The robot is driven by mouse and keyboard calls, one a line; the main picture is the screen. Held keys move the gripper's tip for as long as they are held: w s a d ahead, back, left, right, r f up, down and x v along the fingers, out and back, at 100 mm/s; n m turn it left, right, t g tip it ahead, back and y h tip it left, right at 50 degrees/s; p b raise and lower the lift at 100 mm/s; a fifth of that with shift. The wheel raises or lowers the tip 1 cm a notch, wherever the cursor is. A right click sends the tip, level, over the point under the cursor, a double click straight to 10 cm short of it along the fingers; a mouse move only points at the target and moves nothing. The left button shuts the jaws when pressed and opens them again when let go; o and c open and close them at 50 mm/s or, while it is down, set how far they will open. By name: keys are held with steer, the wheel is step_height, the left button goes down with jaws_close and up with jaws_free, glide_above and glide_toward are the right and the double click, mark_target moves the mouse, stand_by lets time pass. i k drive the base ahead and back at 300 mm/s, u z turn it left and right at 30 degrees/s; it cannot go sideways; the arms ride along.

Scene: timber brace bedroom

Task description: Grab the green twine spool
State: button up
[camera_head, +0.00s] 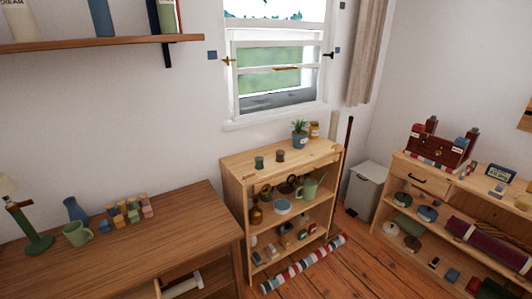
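A small green cylinder, which looks like the green twine spool (259,162), stands upright on the left part of the top of the light wooden shelf unit (312,161). A similar brown spool (280,156) stands just to its right, apart from it. Both are small in the view, so fine detail cannot be told. My gripper is not in view.
A potted plant (300,134) stands farther right on the shelf top. Lower shelves hold a green watering can (309,188) and other items. A brown desk (170,240) is at left, a low cabinet (395,185) at right. A striped roll (303,263) lies on the floor.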

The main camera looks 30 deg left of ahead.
mark_target(258, 161)
steer(key=u, duration=0.3)
steer(key=i, duration=1.15)
steer(key=u, duration=1.45)
steer(key=i, duration=0.85)
steer(key=u, duration=1.3)
steer(key=i, duration=0.25)
steer(key=u, duration=0.1)
